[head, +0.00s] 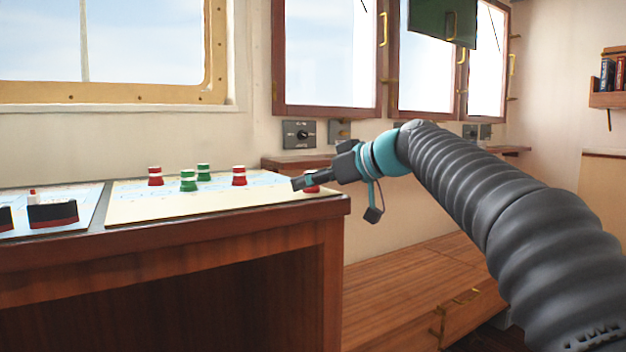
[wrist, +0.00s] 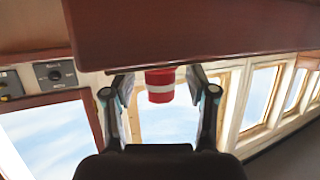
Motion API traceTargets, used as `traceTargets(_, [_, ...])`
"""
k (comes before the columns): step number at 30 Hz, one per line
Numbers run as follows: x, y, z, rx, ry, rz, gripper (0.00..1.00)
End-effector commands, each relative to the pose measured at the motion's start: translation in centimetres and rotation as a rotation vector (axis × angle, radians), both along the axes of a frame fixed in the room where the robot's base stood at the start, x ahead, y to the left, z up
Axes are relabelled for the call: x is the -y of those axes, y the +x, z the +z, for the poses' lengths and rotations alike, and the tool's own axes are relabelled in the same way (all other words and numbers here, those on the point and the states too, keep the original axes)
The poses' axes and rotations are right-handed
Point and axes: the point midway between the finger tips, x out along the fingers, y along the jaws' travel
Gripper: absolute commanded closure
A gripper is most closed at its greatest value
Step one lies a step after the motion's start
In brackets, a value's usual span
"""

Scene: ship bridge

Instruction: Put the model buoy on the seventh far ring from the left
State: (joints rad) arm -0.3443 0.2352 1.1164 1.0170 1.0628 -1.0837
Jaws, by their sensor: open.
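Small model buoys stand on the pale chart panel (head: 150,211) of the desk. Two red ones with white bands show in the head view, one at left (head: 155,176) and one nearer the middle (head: 239,176). Two green ones, a nearer one (head: 188,181) and a farther one (head: 203,172), stand between them. Another red buoy (head: 312,188) is partly hidden by my gripper (head: 299,184) near the panel's right end. In the wrist view this red, white-banded buoy (wrist: 160,86) sits between my open fingers (wrist: 159,90), with gaps on both sides. The rings cannot be made out.
Model ships (head: 52,211) lie on the left panel. The desk's wooden edge (head: 335,205) ends just right of my gripper. A low wooden cabinet (head: 420,290) and a windowed wall lie beyond. The front of the chart panel looks clear.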

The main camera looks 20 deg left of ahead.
Motion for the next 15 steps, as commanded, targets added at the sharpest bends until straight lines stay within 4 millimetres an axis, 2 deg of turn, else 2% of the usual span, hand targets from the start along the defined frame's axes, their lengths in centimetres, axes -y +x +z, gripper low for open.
traceTargets(5, [2.3, -0.7, 1.0, 0.002, 0.001, -0.004, 0.43])
traceTargets(15, [8.8, -2.3, 3.2, 0.002, -0.001, -0.005, 0.43])
